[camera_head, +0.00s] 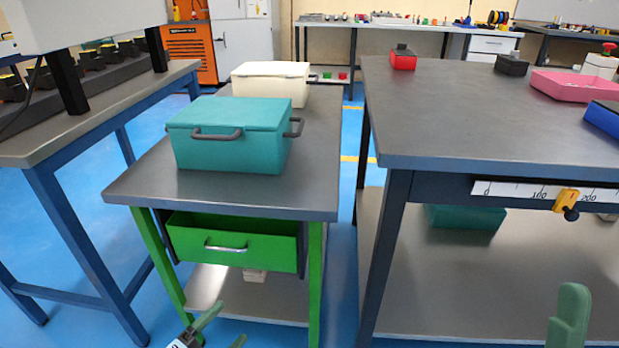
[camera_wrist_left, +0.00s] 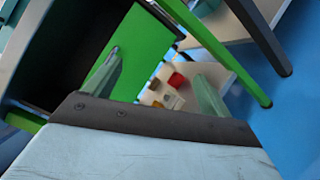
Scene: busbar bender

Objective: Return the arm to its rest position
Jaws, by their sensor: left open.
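My left gripper (camera_head: 222,328) shows at the bottom of the head view, low in front of the green-framed cabinet. Its two pale green fingers are apart with nothing between them. In the left wrist view the two fingers (camera_wrist_left: 157,80) also stand apart and empty, with the green drawer front beyond the left one. One pale green finger of my right gripper (camera_head: 569,316) shows at the bottom right of the head view. The rest of that gripper is out of frame, so its opening cannot be told.
The green drawer (camera_head: 238,248) with a metal handle is under the grey worktop (camera_head: 150,188). A teal box (camera_head: 230,135) and a white box (camera_head: 271,80) stand on top. A grey table (camera_head: 450,130) is at the right, a blue-legged bench (camera_head: 75,215) at the left. Blue floor shows between them.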

